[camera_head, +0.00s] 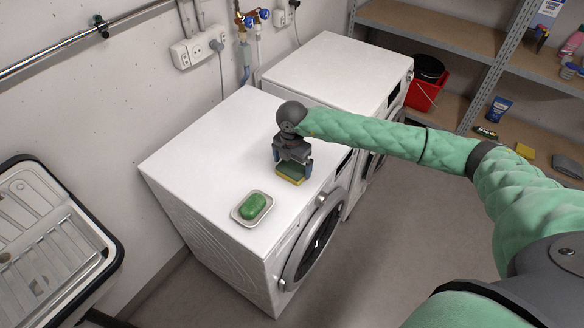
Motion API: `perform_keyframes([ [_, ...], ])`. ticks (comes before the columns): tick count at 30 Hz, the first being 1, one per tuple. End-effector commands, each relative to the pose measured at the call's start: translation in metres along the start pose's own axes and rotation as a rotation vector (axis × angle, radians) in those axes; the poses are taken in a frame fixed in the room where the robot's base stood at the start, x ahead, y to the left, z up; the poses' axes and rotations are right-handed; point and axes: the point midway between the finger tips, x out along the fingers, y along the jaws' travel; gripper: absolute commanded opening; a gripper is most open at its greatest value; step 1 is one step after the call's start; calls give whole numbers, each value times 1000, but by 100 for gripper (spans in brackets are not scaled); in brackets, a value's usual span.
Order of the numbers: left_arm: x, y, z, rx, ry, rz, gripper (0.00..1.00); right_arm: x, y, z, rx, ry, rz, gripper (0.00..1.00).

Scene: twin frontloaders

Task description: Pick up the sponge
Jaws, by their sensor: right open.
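A sponge (290,175), yellow with a dark green side, lies on top of the nearer white frontloader (220,150). My right gripper (292,168) reaches in from the right and points down over the sponge. Its open fingers appear at either side of the sponge; whether they touch it I cannot tell. The gripper body hides the far part of the sponge. My left gripper is not in view.
A green soap bar (252,206) sits in a white dish (238,217) near the front edge of the same machine. A second frontloader (335,70) stands behind. A sink (50,250) is at left.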

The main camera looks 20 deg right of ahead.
Motion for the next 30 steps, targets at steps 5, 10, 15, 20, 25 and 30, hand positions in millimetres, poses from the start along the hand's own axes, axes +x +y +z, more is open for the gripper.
perform_keyframes([
  [5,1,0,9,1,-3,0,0,8,0,0,0,-1,0,100],
  [10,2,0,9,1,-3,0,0,9,0,0,-1,-1,0,100],
  [15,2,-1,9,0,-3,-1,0,9,0,0,-1,0,1,76],
  [20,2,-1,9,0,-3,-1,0,9,0,0,-1,0,1,64],
  [25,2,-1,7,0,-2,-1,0,9,0,0,0,0,1,64],
  [30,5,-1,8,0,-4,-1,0,7,0,0,0,0,2,64],
])
